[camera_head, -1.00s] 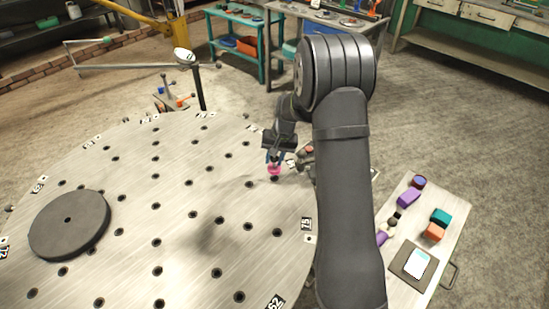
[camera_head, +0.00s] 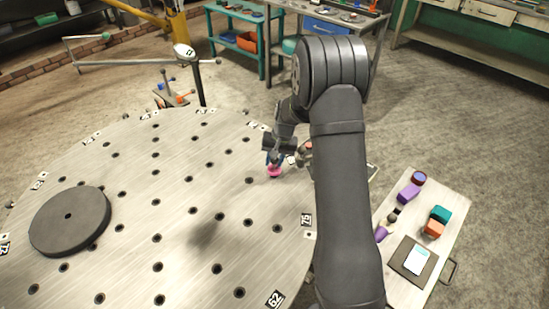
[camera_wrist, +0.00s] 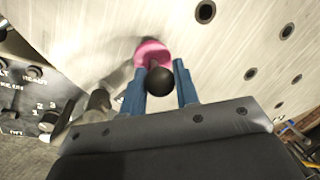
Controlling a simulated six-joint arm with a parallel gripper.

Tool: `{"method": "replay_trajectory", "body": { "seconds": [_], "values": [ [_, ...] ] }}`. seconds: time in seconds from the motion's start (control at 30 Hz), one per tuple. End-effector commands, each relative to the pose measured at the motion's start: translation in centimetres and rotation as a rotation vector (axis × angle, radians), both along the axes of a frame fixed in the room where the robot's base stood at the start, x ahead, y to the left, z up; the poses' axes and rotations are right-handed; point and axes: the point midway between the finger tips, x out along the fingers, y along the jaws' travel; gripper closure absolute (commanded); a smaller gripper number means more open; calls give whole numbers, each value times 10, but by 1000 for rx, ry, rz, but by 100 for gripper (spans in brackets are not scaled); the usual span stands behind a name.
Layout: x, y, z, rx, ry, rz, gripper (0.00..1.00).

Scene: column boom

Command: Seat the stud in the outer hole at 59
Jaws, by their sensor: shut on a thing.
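The stud has a pink flange (camera_head: 274,171) and a black ball knob. In the wrist view the pink flange (camera_wrist: 151,52) lies just beyond the fingertips and the black knob (camera_wrist: 160,81) is between the blue fingers. My gripper (camera_wrist: 160,88) is shut on the stud; in the head view my gripper (camera_head: 273,158) is at the right part of the round metal plate (camera_head: 170,200). The flange is at or just above the plate and covers the spot under it. I cannot tell whether the stud's shank is in a hole. I cannot read a 59 label.
A dark disc (camera_head: 70,221) lies on the plate at left. Rim labels include 75 (camera_head: 306,220) and 62 (camera_head: 274,299). A side table (camera_head: 455,225) with coloured blocks stands at right. In the wrist view, a control panel (camera_wrist: 35,95) is at left.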

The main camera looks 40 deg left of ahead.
Motion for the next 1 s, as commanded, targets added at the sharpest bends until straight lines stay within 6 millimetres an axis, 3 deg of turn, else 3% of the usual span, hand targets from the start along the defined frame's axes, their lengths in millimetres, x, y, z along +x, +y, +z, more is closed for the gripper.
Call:
{"method": "replay_trajectory", "body": {
  "seconds": [0.73,0.77,0.8,1.0],
  "values": [
    [0,0,-17,1,-1,0,95],
    [0,0,-17,1,-1,0,68],
    [0,0,-17,1,-1,0,63],
    [0,0,-18,0,0,0,63]
  ]
}}
